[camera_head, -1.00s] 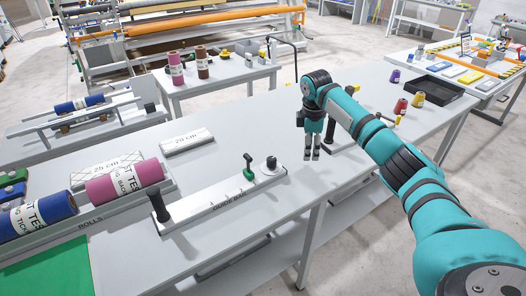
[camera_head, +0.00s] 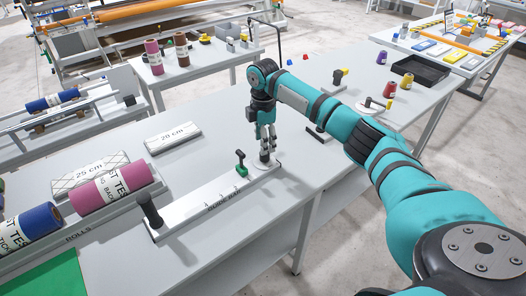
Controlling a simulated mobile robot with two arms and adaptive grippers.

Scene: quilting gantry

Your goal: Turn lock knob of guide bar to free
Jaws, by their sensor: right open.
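The guide bar (camera_head: 205,203) is a long pale bar lying diagonally on the white table, with printed lettering and numbers. A dark knob (camera_head: 264,157) stands on a round white disc at its far right end; the disc's markings are too small to read. A green-and-black upright handle (camera_head: 240,162) stands on the bar close by, and a black post handle (camera_head: 150,208) stands at its near left end. My right gripper (camera_head: 267,143) points down over the dark knob, open, its fingertips close to the knob's top. I cannot tell if they touch it. My left gripper is not in view.
A pink roll (camera_head: 112,189) and a blue roll (camera_head: 32,227) lie left of the bar, with 25 cm (camera_head: 91,172) and 20 cm (camera_head: 172,138) blocks behind. A black tray (camera_head: 418,69) and several spools stand at the back right.

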